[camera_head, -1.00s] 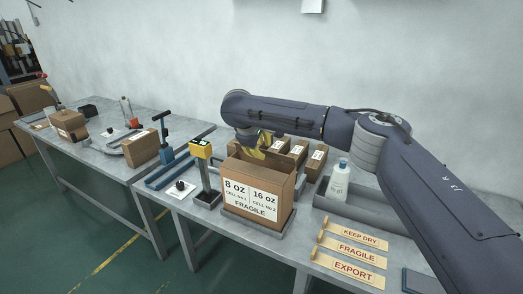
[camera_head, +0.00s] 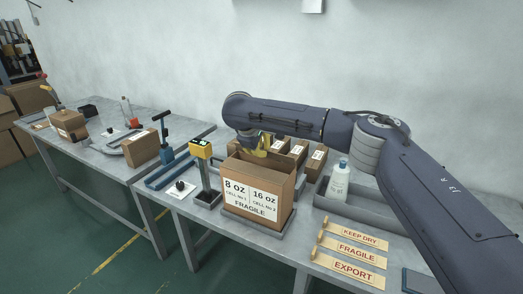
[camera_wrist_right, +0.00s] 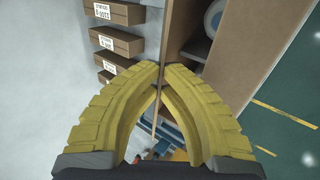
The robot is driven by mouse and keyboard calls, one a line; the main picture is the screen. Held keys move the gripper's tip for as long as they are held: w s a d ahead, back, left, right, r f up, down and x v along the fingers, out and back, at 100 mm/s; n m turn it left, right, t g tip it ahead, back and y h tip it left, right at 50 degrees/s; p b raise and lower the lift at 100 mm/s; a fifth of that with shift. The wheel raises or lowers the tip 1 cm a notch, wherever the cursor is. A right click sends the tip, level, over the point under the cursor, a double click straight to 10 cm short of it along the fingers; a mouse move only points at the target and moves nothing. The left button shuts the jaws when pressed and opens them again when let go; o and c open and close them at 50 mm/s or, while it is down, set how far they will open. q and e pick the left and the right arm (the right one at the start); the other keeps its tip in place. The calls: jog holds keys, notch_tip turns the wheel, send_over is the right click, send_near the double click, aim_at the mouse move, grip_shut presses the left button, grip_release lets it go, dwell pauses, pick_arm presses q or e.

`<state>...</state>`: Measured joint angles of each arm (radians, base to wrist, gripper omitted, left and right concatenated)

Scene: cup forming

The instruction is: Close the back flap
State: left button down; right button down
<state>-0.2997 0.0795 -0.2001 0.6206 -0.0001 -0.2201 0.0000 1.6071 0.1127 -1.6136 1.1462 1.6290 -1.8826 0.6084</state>
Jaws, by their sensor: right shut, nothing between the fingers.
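The open-topped cardboard box (camera_head: 249,201), labelled 8 OZ, 16 OZ and FRAGILE, stands upright on the near table. My right gripper (camera_head: 259,150) is at the box's back top edge, with yellow fingers pointing down. In the right wrist view its fingertips (camera_wrist_right: 161,72) meet, with nothing held between them. There the box (camera_wrist_right: 241,38) lies to the right of the fingers, with a round pale item (camera_wrist_right: 214,18) inside. A brown panel (camera_wrist_right: 176,28), apparently the back flap, runs beside the fingertips. Whether they touch it I cannot tell. My left gripper is out of view.
Several small cartons (camera_head: 318,158) stand behind the box. A white bottle (camera_head: 338,181) stands in a grey tray (camera_head: 352,209) to the right. Wooden stamps (camera_head: 345,251) lie in front of it. A yellow-headed post (camera_head: 201,149) stands close on the left.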

jog(key=shift+s+a+f+t+h, duration=0.25)
jog(key=shift+s+f+t+h, duration=0.25)
jog(key=shift+t, duration=0.4)
jog(key=shift+s+a+f+t+h, duration=0.15)
jog(key=shift+t+h, duration=0.1)
jog(key=shift+t, duration=0.2)
jog(key=shift+s+f+t+h, duration=0.15)
jog(key=shift+t+h, duration=0.1)
jog(key=shift+t, duration=0.2)
jog(key=shift+w, duration=0.1)
jog(key=c, duration=1.6)
grip_release()
jog(key=shift+c, duration=0.2)
